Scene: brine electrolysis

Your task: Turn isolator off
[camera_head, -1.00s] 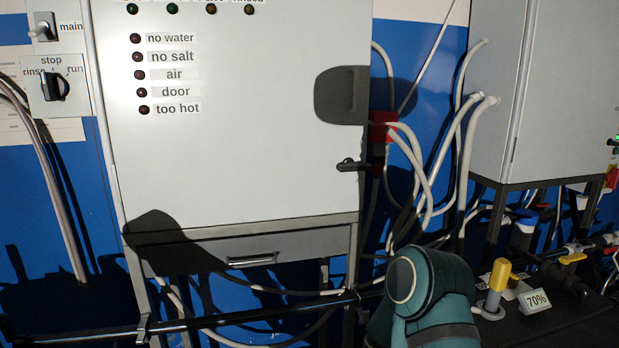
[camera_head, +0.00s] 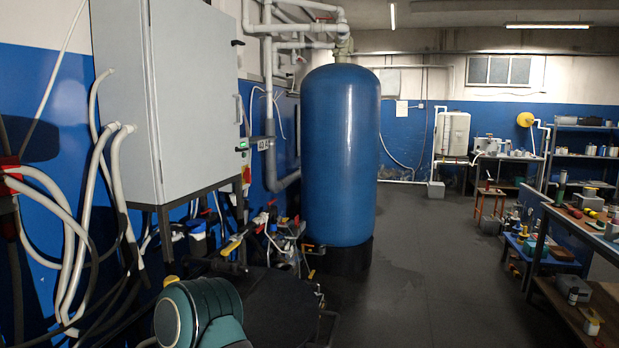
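No part is clearly labelled as an isolator in this view. A red fitting (camera_head: 9,168) with pale hoses shows at the left edge and is partly cut off. A teal link of my own arm shows at the bottom, left of centre. Neither of my grippers is in view.
A tall blue tank (camera_head: 341,150) stands right of the cabinet. Valves and pipes (camera_head: 235,240) crowd the space below the cabinet. A workbench (camera_head: 560,215) with several items stands at the right. The grey floor (camera_head: 430,260) between tank and bench is clear.

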